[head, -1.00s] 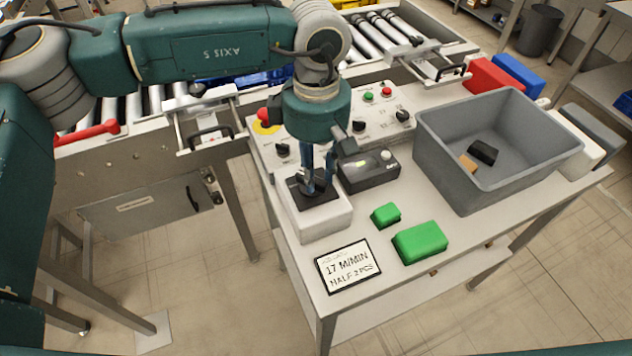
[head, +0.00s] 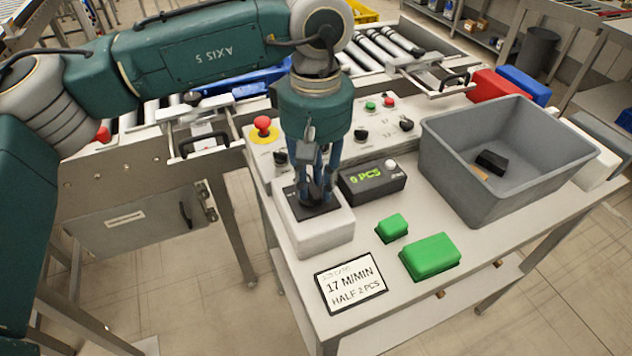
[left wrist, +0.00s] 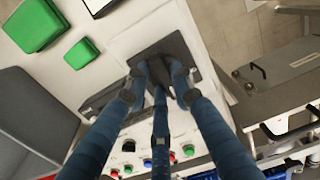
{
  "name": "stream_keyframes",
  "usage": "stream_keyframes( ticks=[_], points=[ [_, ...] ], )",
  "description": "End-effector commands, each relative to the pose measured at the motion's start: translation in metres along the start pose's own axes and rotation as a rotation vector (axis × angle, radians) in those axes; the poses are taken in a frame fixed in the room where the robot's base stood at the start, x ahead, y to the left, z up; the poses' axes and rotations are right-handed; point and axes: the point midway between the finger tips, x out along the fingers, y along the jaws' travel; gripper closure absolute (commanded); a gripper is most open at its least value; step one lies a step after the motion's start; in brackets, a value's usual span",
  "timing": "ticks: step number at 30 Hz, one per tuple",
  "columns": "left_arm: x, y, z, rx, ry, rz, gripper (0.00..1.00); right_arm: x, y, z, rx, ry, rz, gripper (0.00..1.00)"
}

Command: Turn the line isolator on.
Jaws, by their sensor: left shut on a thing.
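The line isolator is a white box (head: 318,236) with a black plate on top, at the left end of the table. My left gripper (head: 316,192) points down onto it and is shut on the isolator's dark handle, which is mostly hidden by the fingers. In the left wrist view the fingers close around the dark handle (left wrist: 166,82) over the black plate (left wrist: 178,46). The small black counter (head: 371,182) beside the box is lit and reads "0 PCS" in green. My right gripper is not in view.
Behind the isolator is a control panel with a red emergency button (head: 263,124) and several knobs. A grey crate (head: 450,172) stands to the right. Two green blocks (head: 430,256) and a sign reading "17 M/MIN HALF 2 PCS" (head: 350,284) lie in front. Roller conveyors run behind.

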Motion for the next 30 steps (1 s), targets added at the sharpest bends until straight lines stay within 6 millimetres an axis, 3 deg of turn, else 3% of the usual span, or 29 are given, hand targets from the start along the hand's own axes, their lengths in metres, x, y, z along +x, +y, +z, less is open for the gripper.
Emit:
stream_keyframes(
  ticks=[14,15,17,26,30],
  points=[
    [-0.002,0.001,-0.001,0.011,0.003,0.003,1.00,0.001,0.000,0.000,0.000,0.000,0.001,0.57],
    [-0.002,0.001,-0.001,0.011,0.003,0.003,0.69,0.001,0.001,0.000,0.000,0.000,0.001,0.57],
    [-0.002,0.001,-0.001,0.011,0.003,0.003,0.57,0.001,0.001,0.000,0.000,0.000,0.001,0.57],
    [-0.001,0.000,0.000,0.011,0.001,0.001,0.57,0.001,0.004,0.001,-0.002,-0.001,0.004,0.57],
    [-0.013,0.001,0.000,0.011,0.001,0.004,0.57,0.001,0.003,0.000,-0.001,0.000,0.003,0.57]
  ],
)
